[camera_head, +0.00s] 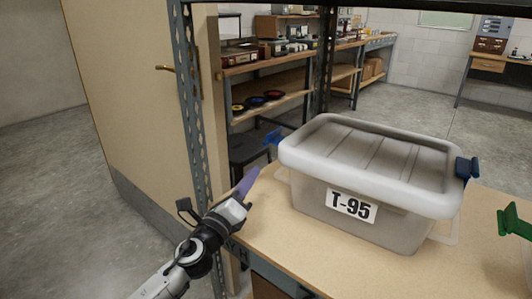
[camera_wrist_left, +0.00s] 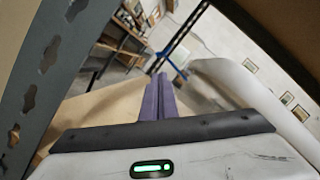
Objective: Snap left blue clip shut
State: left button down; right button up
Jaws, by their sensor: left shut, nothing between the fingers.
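The grey lidded crate labelled T-95 (camera_head: 315,200) stands on the wooden shelf board. Its left blue clip (camera_head: 273,137) sticks outward from the left end of the rim and looks swung open. The right blue clip (camera_head: 467,168) is at the right end and sits closer to the rim. My left gripper (camera_head: 250,178) has its purple fingers shut and empty, pointing up just left of the crate, below and apart from the left clip. In the left wrist view the shut fingers (camera_wrist_left: 158,92) point toward a thin blue piece, probably that clip (camera_wrist_left: 176,64). My right gripper is not in view.
A perforated metal upright (camera_head: 197,130) stands close left of my gripper and also shows in the left wrist view (camera_wrist_left: 45,60). Bare board (camera_head: 285,245) lies in front of the crate.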

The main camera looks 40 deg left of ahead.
aim_at(270, 142)
pick_arm(q)
jog(key=x, duration=0.9)
jog(key=shift+w+a, duration=0.1)
jog(key=shift+w, duration=0.3)
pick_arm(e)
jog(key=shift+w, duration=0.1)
pick_arm(q)
jog(key=shift+r+m, duration=0.35)
jog(key=shift+m, duration=0.35)
jog(key=m, duration=0.1)
jog(key=r+m+h, duration=0.1)
jog(key=shift+r+m+t+b, duration=0.25)
jog(key=shift+m+t+b, duration=0.05)
jog(key=shift+m, duration=0.1)
jog(key=d+r+m+h+p, duration=0.3)
jog(key=d+r+m+h, duration=0.1)
jog(key=m, duration=1)
jog(key=shift+r+h, duration=0.4)
jog(key=shift+r, duration=0.35)
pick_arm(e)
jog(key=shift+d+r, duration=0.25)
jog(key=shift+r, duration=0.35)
pick_arm(q)
jog(key=shift+d, duration=0.15)
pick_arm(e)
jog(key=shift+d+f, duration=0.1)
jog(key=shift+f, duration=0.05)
